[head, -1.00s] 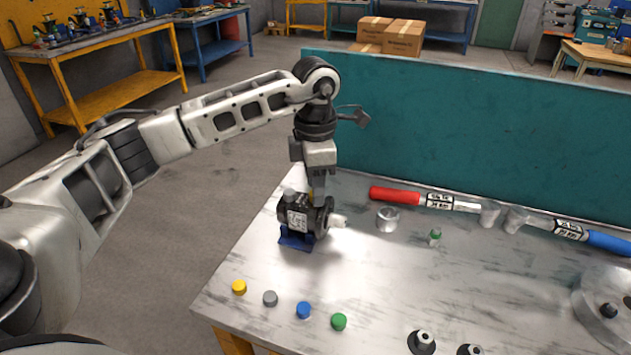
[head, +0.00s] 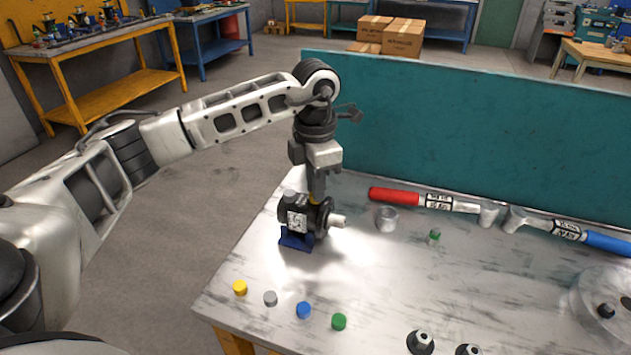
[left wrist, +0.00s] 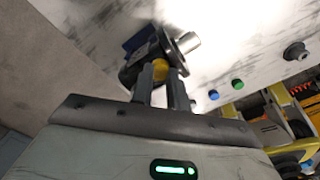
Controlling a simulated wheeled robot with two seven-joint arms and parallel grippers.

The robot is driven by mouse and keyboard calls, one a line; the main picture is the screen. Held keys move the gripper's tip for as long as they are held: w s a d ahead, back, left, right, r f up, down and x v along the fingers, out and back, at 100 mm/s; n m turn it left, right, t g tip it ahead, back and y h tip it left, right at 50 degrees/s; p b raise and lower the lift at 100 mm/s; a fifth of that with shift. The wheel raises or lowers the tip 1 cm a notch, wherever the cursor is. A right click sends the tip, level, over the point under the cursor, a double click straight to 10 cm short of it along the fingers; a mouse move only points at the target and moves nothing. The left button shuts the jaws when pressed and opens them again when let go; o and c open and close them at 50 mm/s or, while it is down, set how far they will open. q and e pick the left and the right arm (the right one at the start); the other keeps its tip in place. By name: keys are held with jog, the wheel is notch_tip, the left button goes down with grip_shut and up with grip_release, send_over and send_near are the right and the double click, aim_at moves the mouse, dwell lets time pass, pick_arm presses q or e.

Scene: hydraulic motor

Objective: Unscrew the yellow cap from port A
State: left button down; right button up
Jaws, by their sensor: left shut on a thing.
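The hydraulic motor (head: 296,219) stands on the table's left part. It has a black body, a white label, a blue base (head: 296,241) and a silver shaft pointing right. My left gripper (head: 316,194) points down from above and is shut on the yellow cap on top of the motor. In the left wrist view the yellow cap (left wrist: 161,69) shows between the two fingers of the gripper (left wrist: 160,76). The motor's flange and shaft (left wrist: 187,43) lie just beyond. The fingers mostly hide the cap in the head view. My right gripper is not in view.
Loose yellow (head: 240,288), grey (head: 270,298), blue (head: 304,310) and green (head: 339,321) caps lie along the front edge. A red-handled tool (head: 420,200), a blue-handled tool (head: 570,231) and a metal ring (head: 387,218) lie farther back. A teal panel (head: 470,130) bounds the table behind.

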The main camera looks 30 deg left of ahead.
pick_arm(q)
jog(key=c, duration=1.5)
grip_release()
jog(key=m+b, duration=0.1)
jog(key=m, duration=0.4)
jog(key=shift+f, duration=0.1)
jog(key=m, duration=0.5)
grip_shut()
